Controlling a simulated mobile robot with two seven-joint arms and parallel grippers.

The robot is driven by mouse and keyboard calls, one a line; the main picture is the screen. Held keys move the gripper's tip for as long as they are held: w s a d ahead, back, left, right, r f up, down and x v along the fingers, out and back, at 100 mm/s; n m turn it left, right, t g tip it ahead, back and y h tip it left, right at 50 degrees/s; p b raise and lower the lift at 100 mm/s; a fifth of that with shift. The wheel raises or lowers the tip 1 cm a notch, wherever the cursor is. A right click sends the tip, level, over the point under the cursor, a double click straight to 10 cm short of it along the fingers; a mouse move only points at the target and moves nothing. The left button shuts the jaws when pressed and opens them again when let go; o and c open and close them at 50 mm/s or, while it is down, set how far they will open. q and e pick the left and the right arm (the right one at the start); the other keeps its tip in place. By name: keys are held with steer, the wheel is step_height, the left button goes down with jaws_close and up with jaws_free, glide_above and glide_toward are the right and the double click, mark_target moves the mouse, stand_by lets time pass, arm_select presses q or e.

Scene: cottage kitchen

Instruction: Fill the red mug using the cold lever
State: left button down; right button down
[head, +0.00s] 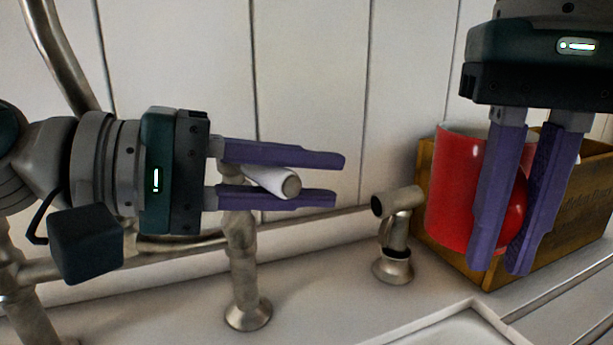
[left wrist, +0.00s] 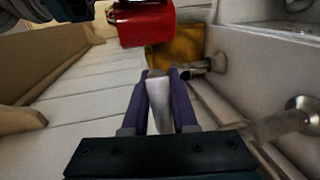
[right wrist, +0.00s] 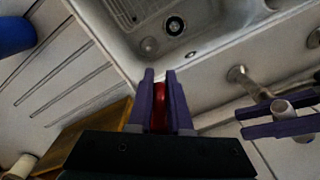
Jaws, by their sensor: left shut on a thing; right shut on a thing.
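My left gripper (head: 340,178) is shut on a white-handled tap lever (head: 270,181), which sits on a metal post behind the sink. The lever also shows between the fingers in the left wrist view (left wrist: 160,102). The lever has no readable mark for hot or cold. My right gripper (head: 500,270) points down and is shut on the handle of the red mug (head: 458,190). The mug is roughly upright, in front of a wooden box; its inside is hidden. The red handle shows between the fingers in the right wrist view (right wrist: 160,112); the mug also shows in the left wrist view (left wrist: 146,26).
A short metal fixture (head: 393,272) stands just left of the mug. The wooden box (head: 570,205) is behind the mug. A curved metal pipe (head: 60,55) rises at upper left. The sink basin (right wrist: 150,30) lies open in front. A blue object (right wrist: 14,35) is on the drainboard.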

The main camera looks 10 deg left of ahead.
arm_select(q)
steer(key=c, duration=1)
jaws_free()
steer(key=shift+f, duration=0.3)
steer(key=shift+o, duration=1.3)
steer(key=shift+r, duration=0.2)
arm_select(e)
steer(key=shift+f+b, duration=0.95)
arm_select(q)
steer(key=v, duration=1.2)
steer(key=shift+f, duration=0.1)
